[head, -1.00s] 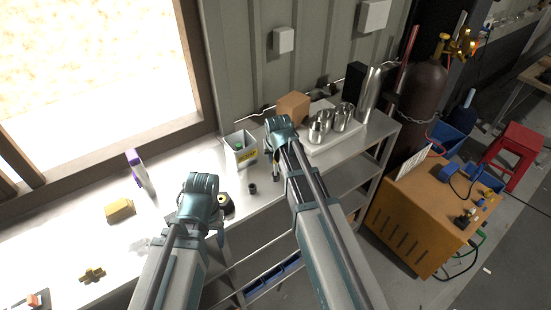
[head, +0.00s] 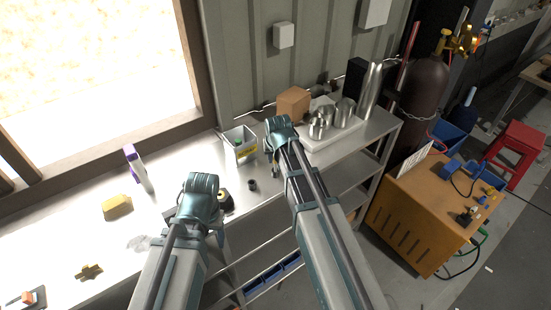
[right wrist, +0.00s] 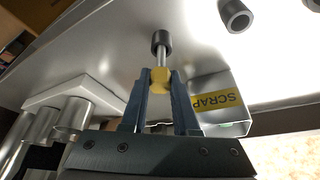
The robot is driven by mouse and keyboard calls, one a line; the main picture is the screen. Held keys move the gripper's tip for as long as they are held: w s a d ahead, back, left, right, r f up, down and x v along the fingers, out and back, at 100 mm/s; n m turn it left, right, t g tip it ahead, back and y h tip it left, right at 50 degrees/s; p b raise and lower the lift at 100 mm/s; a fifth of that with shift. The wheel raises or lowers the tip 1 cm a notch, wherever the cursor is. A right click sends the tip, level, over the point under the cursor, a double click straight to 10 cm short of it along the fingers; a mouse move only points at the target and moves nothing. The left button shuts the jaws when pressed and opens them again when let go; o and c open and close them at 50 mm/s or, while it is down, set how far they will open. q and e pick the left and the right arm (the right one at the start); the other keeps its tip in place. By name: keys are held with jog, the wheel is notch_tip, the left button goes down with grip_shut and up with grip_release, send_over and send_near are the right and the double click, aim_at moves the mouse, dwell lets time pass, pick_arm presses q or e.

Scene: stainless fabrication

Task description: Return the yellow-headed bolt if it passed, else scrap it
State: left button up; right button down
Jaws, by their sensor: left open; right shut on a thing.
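The yellow-headed bolt (right wrist: 160,78) is between the fingertips of my right gripper (right wrist: 158,85) in the right wrist view, gripped at its head. Its grey shank points away from the gripper, and a dark sleeve (right wrist: 162,39) shows at the shank's far end; I cannot tell whether it is around the bolt or behind it. The scrap bin (right wrist: 212,78), with a yellow SCRAP label, stands close beside the fingers. In the head view the bin (head: 240,147) is just left of my right gripper (head: 272,165). My left gripper (head: 214,220) is open over the bench's front edge, its fingertips partly hidden.
A small dark cylinder (head: 252,185) and a black-and-yellow object (head: 226,202) stand on the bench. Metal cups (head: 345,110) on a pale tray (head: 337,133) and a cardboard box (head: 293,104) are at right. A yellow block (head: 116,207) lies at left.

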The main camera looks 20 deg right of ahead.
dwell(0.6)
jog(key=c, duration=0.6)
grip_release()
jog(key=shift+r, duration=0.1)
jog(key=p+v, duration=1.3)
jog(key=shift+s+r, duration=0.1)
jog(key=shift+r, duration=0.25)
